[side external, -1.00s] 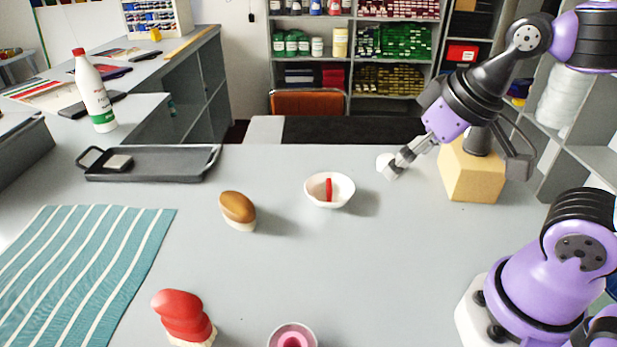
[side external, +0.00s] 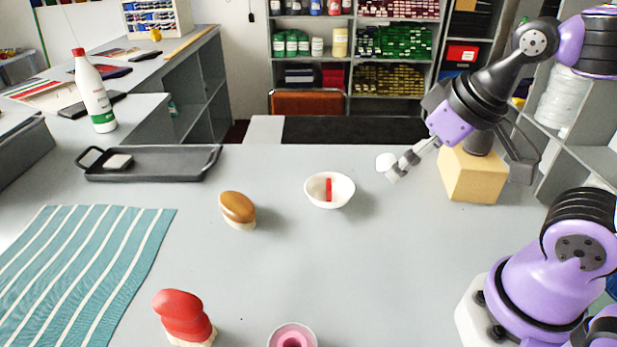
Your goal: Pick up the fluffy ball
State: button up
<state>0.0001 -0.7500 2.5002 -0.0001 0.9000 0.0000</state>
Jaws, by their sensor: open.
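A small white ball (side external: 386,162), likely the fluffy ball, shows at the back right of the grey table, beside my gripper's left fingertip. The finger partly covers it, so I cannot tell whether they touch. My gripper (side external: 455,179) is open and low, its fingers spread wide, one on the left by the ball and one on the right. A tan block (side external: 472,178) stands between or behind the fingers in this view; the depth is unclear.
A white bowl (side external: 318,198) holding a red piece stands left of the ball. A brown-topped brush (side external: 238,208), red stacked piece (side external: 182,312), pink-ringed cup (side external: 279,330), dark tray (side external: 190,172) and striped cloth (side external: 75,265) lie around. The table's middle front is clear.

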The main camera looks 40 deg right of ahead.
jog(key=shift+c, duration=0.5)
